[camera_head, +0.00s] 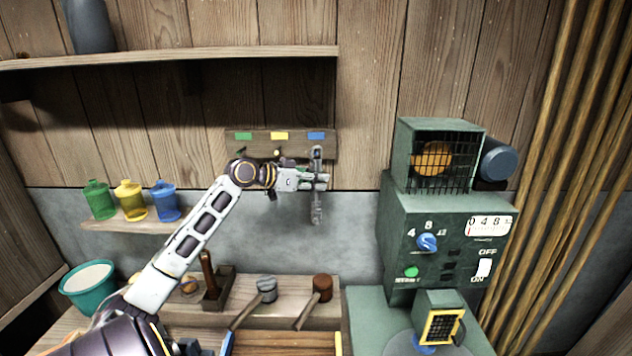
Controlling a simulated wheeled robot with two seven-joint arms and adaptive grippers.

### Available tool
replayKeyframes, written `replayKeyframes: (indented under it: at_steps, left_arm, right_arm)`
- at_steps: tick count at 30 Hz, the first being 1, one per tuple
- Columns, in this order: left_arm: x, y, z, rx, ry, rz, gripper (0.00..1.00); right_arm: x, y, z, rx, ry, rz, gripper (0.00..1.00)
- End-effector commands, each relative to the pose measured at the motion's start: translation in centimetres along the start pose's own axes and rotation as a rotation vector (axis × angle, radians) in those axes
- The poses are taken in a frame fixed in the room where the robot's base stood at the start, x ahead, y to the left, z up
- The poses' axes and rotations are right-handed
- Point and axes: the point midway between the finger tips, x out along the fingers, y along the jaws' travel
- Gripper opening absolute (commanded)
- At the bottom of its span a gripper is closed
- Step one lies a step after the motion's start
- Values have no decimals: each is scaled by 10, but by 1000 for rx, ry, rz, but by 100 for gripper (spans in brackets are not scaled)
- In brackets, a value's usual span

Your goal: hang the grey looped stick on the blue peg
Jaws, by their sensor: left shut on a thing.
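The grey looped stick (317,211) hangs upright in my left gripper (320,181), which is shut around its middle. The stick's top end reaches up in front of the wooden peg board (260,144), just below the blue label (316,135). The blue peg itself is hidden behind the stick's top; I cannot tell whether the loop is around it or only in front of it. Small pegs show under the green label (243,135) and the yellow label (279,135). My right gripper is not in view.
A green machine (405,235) with a caged top and dials stands right of the stick. A shelf (180,57) runs above the board. Green, yellow and blue jars (129,200) stand on a lower shelf at left. Two mallets (322,288) lie on the bench below.

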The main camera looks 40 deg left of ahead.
Motion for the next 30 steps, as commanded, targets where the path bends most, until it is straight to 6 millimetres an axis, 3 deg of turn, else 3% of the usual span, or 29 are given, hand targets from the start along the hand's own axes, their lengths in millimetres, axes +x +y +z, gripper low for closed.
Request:
replayKeyframes:
  at_steps: [30]
  left_arm:
    - [17,-26,4,1,2,-1,0]
  right_arm:
    - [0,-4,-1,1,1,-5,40]
